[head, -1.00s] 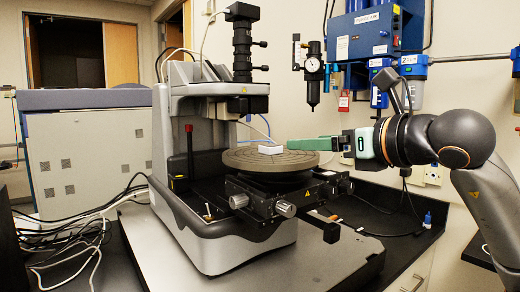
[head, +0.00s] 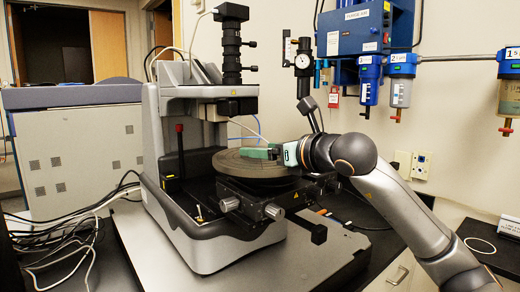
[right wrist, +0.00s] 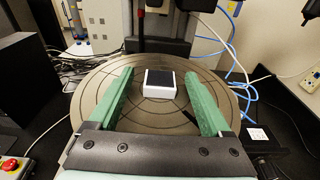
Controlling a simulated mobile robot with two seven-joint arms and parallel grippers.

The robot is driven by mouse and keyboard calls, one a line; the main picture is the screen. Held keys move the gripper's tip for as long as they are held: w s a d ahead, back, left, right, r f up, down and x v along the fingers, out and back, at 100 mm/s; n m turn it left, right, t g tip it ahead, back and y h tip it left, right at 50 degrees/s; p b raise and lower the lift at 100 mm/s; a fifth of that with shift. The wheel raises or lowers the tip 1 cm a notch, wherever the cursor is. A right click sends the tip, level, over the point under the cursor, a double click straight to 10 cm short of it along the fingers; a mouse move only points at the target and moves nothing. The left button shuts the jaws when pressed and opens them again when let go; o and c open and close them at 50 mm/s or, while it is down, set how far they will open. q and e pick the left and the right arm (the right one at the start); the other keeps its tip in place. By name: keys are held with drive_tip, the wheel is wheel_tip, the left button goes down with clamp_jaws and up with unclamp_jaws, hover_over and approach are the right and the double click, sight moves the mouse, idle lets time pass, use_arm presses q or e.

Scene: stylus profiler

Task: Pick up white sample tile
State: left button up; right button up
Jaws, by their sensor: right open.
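The white sample tile (right wrist: 160,91) lies on the round grooved stage (right wrist: 100,81). It is a small white block with a dark top face in the right wrist view. My right gripper (right wrist: 158,75) is open, with one green finger on each side of the tile and a clear gap on both sides. In the head view, my right gripper (head: 260,153) reaches over the stage (head: 232,166) from the right, and its fingers largely hide the tile. My left gripper is not in view.
The profiler's column and black optics (head: 231,45) stand behind and over the stage. Knobs (head: 273,211) stick out below it. Blue tubing (right wrist: 232,70) and cables run nearby. A red button (right wrist: 11,164) sits at lower left of the wrist view.

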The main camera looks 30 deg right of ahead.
drive_tip(key=shift+c, duration=0.2)
clamp_jaws()
idle(0.4)
